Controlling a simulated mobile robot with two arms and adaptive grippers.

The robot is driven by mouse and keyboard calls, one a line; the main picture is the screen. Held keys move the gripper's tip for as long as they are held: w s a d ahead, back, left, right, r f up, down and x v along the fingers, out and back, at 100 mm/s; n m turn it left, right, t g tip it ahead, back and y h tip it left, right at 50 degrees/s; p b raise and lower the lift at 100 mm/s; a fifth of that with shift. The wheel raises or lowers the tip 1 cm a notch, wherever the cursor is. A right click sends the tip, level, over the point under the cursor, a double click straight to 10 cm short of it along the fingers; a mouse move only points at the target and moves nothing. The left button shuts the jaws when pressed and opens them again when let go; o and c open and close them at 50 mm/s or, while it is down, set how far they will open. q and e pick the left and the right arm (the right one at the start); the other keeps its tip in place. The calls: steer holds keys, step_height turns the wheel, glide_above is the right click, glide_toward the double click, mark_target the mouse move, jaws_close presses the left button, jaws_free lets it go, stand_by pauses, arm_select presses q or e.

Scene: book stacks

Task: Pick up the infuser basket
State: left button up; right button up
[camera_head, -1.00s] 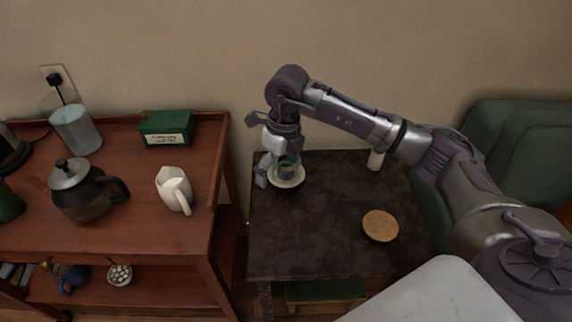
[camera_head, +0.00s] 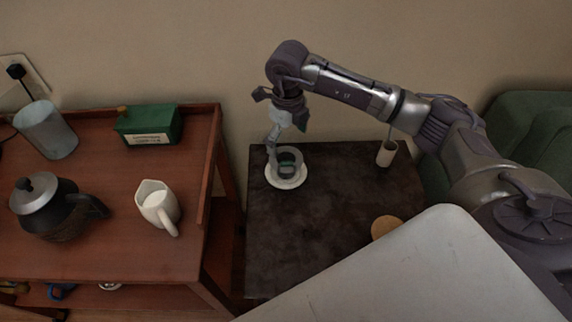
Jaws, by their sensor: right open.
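A small grey cup-like vessel (camera_head: 287,168) with a dark green inside stands on a white saucer (camera_head: 272,180) at the back left of the dark table. The infuser basket cannot be told apart from this vessel at this size. My right gripper (camera_head: 284,147) points down at the vessel from above and behind. It is open, with its fingers by the vessel's rim and partly overlapping it in the picture. I cannot tell whether they touch it. My left gripper is out of view.
The dark table (camera_head: 320,225) also bears a round cork-coloured mat (camera_head: 384,227) and a whitish cylinder (camera_head: 386,154). The wooden cart (camera_head: 100,255) at left holds a white pitcher (camera_head: 158,205), a dark teapot (camera_head: 50,215), a green box (camera_head: 150,124) and a glass container (camera_head: 46,130). The table's middle is bare.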

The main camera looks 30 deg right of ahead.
mark_target(288, 148)
step_height(288, 148, down, 3)
steer(key=shift+f, duration=0.2)
steer(key=f, duration=0.4)
steer(key=shift+s+f+b, duration=0.2)
steer(key=shift+f+b, duration=0.05)
steer(key=shift+b, duration=0.05)
steer(key=shift+f, duration=0.35)
steer(key=shift+w, duration=0.1)
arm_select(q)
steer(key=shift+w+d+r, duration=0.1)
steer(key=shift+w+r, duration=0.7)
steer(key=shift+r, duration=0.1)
arm_select(e)
steer(key=shift+d, duration=0.1)
steer(key=c, duration=0.8)
steer(key=shift+r, duration=0.1)
